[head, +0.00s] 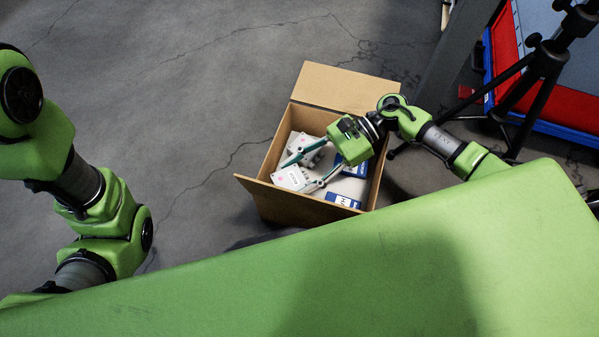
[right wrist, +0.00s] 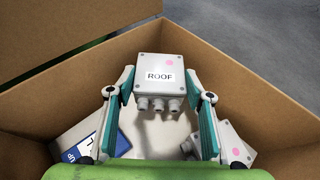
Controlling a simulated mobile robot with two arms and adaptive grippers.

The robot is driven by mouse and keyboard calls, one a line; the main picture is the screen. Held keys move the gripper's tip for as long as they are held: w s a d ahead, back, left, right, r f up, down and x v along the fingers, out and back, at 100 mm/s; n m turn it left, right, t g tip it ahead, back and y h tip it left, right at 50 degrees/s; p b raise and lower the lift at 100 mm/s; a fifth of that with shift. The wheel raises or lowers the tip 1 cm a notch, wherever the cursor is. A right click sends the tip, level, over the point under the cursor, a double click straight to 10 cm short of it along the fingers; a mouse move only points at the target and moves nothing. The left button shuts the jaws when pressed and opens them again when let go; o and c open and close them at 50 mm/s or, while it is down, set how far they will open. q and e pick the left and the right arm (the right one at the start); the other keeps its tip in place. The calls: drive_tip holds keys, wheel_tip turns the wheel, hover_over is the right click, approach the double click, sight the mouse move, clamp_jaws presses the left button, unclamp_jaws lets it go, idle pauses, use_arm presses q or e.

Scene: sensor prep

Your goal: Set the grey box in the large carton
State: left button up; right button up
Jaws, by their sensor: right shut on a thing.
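The large carton (head: 283,202) stands open on the floor, flaps spread. My right gripper (head: 295,177) reaches into it from the right and is shut on a grey box (head: 289,179). In the right wrist view the grey box (right wrist: 159,92) sits between the fingertips of the gripper (right wrist: 160,80); it has a "ROOF" label, a pink dot and several cable glands on its near side. The carton's walls (right wrist: 256,88) surround it in that view. I cannot tell whether the box touches the carton bottom. My left gripper is out of view.
Another grey box (head: 308,148) lies in the carton beside my right fingers. Blue-and-white boxes (head: 342,201) lie in the carton too. A black tripod (head: 545,66) and a red-and-blue tray (head: 500,42) stand at the upper right. The floor left of the carton is clear.

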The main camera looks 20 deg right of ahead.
drive_tip(key=shift+f, duration=0.2)
drive_tip(key=o, duration=1.2)
drive_tip(key=shift+r+p, duration=0.45)
drive_tip(key=shift+r, duration=0.05)
drive_tip(key=shift+r+p, duration=0.45)
drive_tip(key=shift+p, duration=0.1)
drive_tip(key=shift+f+p+v, duration=0.1)
drive_tip(key=shift+p+v, duration=0.7)
drive_tip(key=shift+v, duration=2.15)
drive_tip(key=shift+f+p+v, duration=0.15)
drive_tip(key=shift+p+v, duration=0.6)
drive_tip(key=shift+v, duration=2.2)
drive_tip(key=shift+d, duration=0.1)
